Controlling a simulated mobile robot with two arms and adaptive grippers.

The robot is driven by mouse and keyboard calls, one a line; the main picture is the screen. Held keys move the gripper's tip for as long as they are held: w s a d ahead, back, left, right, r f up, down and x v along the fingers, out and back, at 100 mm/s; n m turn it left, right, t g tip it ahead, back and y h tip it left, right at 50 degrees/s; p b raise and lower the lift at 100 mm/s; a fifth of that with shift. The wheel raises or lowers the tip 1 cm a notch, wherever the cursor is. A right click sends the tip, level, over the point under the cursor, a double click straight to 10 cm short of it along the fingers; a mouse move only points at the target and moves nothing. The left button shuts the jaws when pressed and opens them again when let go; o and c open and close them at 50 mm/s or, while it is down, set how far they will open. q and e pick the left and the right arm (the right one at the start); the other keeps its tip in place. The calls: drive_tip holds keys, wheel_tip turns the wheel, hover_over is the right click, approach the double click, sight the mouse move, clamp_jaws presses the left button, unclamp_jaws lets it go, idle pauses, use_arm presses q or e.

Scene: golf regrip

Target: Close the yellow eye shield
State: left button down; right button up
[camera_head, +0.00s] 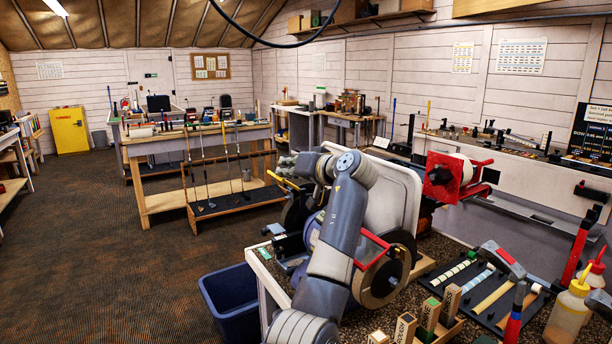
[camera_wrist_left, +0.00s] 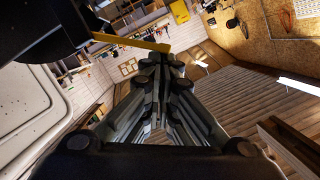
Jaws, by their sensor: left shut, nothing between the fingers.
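The yellow eye shield (camera_head: 283,182) shows in the head view as thin yellow strips beside my left wrist, at the dark machine behind my arm. In the left wrist view a yellow bar (camera_wrist_left: 130,42), likely its edge, crosses just by the fingertips, attached at its left to a dark rounded part. My left gripper (camera_wrist_left: 172,60) is shut and empty, its tips close to the right end of that bar. I cannot tell whether they touch. In the head view my left arm hides much of the machine. My right gripper is in neither view.
A wheel (camera_head: 384,278) with a red bar sits right of my forearm. A large pale panel (camera_head: 393,205) stands behind the arm. Wooden blocks (camera_head: 428,318) and tools crowd the bench at right. A blue bin (camera_head: 231,303) stands on the floor at left, where the carpet is clear.

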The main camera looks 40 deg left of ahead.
use_arm(q)
drive_tip(key=s+f+n+b, duration=0.1)
drive_tip(key=b, duration=0.1)
drive_tip(key=s+a+f+n+t+b, duration=0.1)
drive_tip(key=n+b, duration=0.1)
drive_tip(key=shift+a+f+n+h, duration=0.15)
drive_tip(key=shift+f+n+h, duration=0.15)
drive_tip(key=shift+f+h, duration=0.1)
drive_tip(key=f+n+b, duration=0.1)
drive_tip(key=s+n+t+b, duration=0.1)
drive_tip(key=f+n+b, duration=0.1)
drive_tip(key=shift+s+a+f+t+h, duration=0.15)
drive_tip(key=shift+a+f+t+h, duration=0.1)
drive_tip(key=shift+f+t+h, duration=0.1)
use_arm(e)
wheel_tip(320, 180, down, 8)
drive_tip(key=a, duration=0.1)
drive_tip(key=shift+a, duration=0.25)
use_arm(q)
drive_tip(key=shift+f, duration=0.1)
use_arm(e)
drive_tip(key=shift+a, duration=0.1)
